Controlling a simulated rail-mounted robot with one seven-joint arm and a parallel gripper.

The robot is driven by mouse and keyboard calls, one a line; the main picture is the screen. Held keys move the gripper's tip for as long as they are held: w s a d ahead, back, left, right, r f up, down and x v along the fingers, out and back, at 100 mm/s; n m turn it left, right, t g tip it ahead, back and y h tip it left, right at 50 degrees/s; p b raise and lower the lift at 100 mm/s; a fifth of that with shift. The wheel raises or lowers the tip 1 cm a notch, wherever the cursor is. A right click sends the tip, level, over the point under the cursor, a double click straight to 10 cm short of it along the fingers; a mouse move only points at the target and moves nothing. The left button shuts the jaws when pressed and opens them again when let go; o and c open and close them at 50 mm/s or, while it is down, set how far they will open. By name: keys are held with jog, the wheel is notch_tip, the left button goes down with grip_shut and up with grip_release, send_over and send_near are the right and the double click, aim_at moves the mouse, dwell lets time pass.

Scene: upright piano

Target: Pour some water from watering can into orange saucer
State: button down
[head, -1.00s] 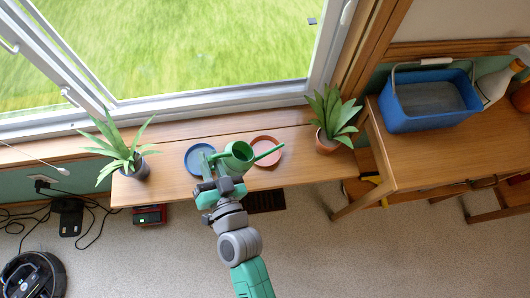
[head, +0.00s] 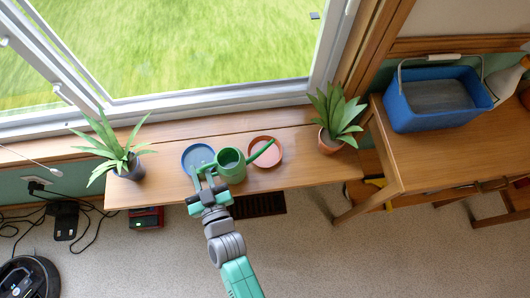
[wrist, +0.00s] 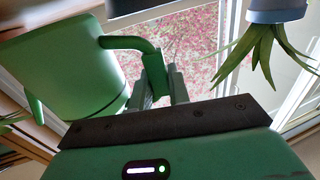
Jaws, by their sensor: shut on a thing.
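The green watering can (head: 231,166) is beside the orange saucer (head: 268,155) in the head view, its spout (head: 262,151) pointing right and crossing over the saucer. The can's open top faces up toward the head camera; I cannot make out water. My gripper (head: 207,177) is shut on the can's handle, at the can's left. In the wrist view, the can's body (wrist: 62,70) fills the left and the handle (wrist: 128,43) runs to my fingers (wrist: 160,82). The orange saucer sits on the wooden sill shelf and looks empty. The can hides its left edge.
A blue saucer (head: 197,157) lies left of the can. Potted plants stand at the shelf's left (head: 118,155) and right (head: 336,117). The window (head: 200,60) is behind. A blue bucket (head: 436,102) stands on the right table (head: 420,155). Bare shelf (head: 160,180) shows at left.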

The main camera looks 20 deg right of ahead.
jog(key=shift+r, duration=0.1)
jog(key=shift+a+r+p, duration=0.1)
jog(key=shift+r+p, duration=0.25)
jog(key=shift+p, duration=0.25)
jog(key=a+r+p, duration=0.4)
jog(key=p, duration=0.4)
jog(key=shift+a+p, duration=0.4)
jog(key=shift+r, duration=0.1)
